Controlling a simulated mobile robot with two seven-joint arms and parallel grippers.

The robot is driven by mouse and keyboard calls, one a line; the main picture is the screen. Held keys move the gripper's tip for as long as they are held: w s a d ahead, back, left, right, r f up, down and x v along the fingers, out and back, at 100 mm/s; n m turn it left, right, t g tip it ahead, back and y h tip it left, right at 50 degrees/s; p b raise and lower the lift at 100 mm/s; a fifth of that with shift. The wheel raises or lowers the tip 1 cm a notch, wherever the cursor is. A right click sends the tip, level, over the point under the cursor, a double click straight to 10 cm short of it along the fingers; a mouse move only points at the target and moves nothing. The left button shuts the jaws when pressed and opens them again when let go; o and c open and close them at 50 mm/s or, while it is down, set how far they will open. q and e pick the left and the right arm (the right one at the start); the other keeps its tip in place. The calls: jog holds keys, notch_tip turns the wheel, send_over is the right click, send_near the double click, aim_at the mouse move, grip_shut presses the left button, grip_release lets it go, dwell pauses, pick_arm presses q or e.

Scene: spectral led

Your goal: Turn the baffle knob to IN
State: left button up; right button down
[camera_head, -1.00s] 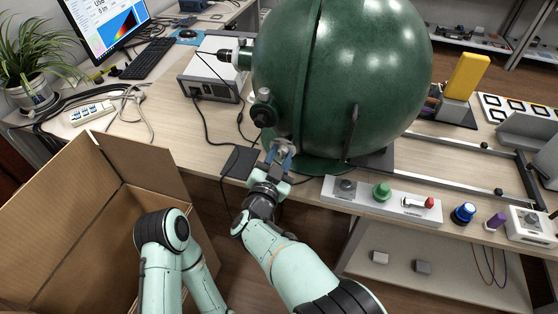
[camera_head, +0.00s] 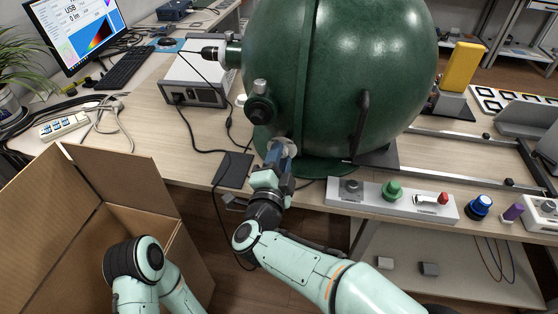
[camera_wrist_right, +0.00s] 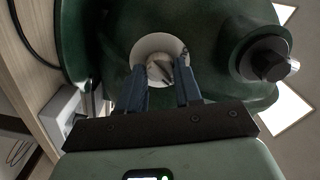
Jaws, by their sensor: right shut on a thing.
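The large green integrating sphere (camera_head: 345,75) stands on the bench. A small knob (camera_wrist_right: 162,68) on a pale round plate (camera_wrist_right: 150,48) sits low on the sphere's near side; I take it as the baffle knob. My right gripper (camera_head: 279,150) has its blue fingers at this plate. In the right wrist view, the fingertips (camera_wrist_right: 160,75) stand on either side of the knob and are shut on it. The plate's markings are not readable, so the knob's setting cannot be told. My left arm shows at lower left, but its gripper is out of view.
A dark port fitting (camera_head: 260,103) sticks out of the sphere above my right gripper. A control strip (camera_head: 370,199) with a green button and red-tipped switch lies to the right. An open cardboard box (camera_head: 75,215) stands at lower left. Cables cross the bench.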

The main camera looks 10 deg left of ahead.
pick_arm(q)
jog(key=shift+w+a+f, duration=0.1)
jog(key=shift+w, duration=0.1)
dwell(0.3)
pick_arm(e)
jog(key=c, duration=0.8)
grip_release()
jog(key=shift+o, duration=0.2)
pick_arm(q)
jog(key=shift+s+d+r+g+p, duration=0.15)
jog(key=shift+s+d+r+p, duration=0.2)
jog(key=shift+s, duration=0.25)
jog(key=shift+s+d+r+g+p, duration=0.2)
jog(key=shift+s+r+p, duration=0.15)
jog(key=shift+s, duration=0.2)
pick_arm(e)
jog(key=s, duration=1.3)
jog(key=shift+s+a, duration=0.25)
